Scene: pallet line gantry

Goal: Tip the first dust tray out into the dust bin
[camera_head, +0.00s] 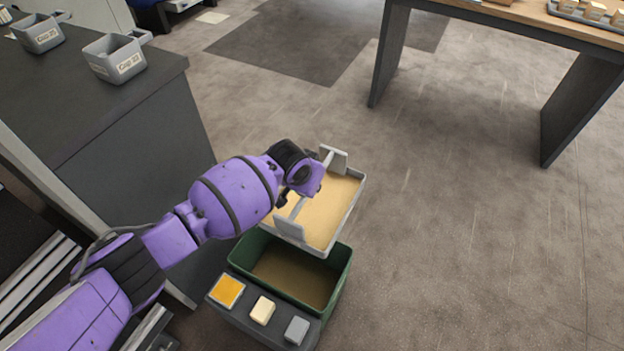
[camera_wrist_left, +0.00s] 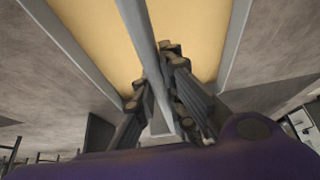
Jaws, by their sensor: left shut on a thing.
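The dust tray (camera_head: 349,214) is a shallow grey tray with a layer of tan dust (camera_head: 329,212) and a raised bar handle across it. My left gripper (camera_head: 308,190) is shut on the handle, partly hidden by my wrist in the head view. The left wrist view shows the fingers (camera_wrist_left: 166,98) around the handle bar (camera_wrist_left: 145,35), with tan dust on both sides. The tray looks roughly level and is above and just behind the green dust bin (camera_head: 341,283). The bin is open, with a brown inside. My right gripper is not in view.
A dark ledge (camera_head: 247,318) at the bin's front holds a yellow-orange square (camera_head: 227,291), a cream block (camera_head: 263,310) and a grey block (camera_head: 296,330). A dark counter (camera_head: 95,100) with grey cups (camera_head: 117,59) stands left. A wooden-topped table (camera_head: 510,14) is back right. Floor on the right is clear.

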